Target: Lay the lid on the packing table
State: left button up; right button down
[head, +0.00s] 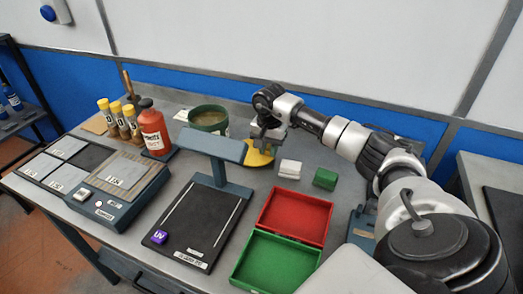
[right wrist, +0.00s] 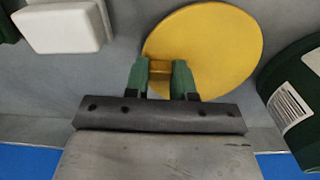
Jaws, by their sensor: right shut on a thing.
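The lid is a flat yellow disc (head: 258,157) behind the lamp stand's arm in the head view. It also shows large in the right wrist view, as the lid (right wrist: 215,45) with a small raised knob. My right gripper (head: 266,141) is shut on that knob; its green fingertips sit on either side of it in the right wrist view. Whether the lid touches the tabletop or hangs just above it, I cannot tell. An open green tub (head: 208,128) stands to the left of the lid. My left gripper is not in view.
The grey table (head: 195,262) carries a blue lamp stand (head: 214,146), a red bottle (head: 153,130), a scale (head: 122,185), and a red-and-green open box (head: 325,220). A white block (head: 290,168) and a green block (head: 326,178) lie right of the lid.

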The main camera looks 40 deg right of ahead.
jog(key=shift+r, duration=0.45)
jog(key=r, duration=0.2)
jog(key=s+r, duration=0.1)
jog(key=shift+r, duration=0.4)
jog(key=s+a+r+b, duration=0.1)
jog(key=s+a+r, duration=0.2)
jog(key=s+r, duration=0.3)
jog(key=s, duration=0.4)
jog(key=shift+s+r, duration=0.15)
jog(key=shift+s, duration=0.05)
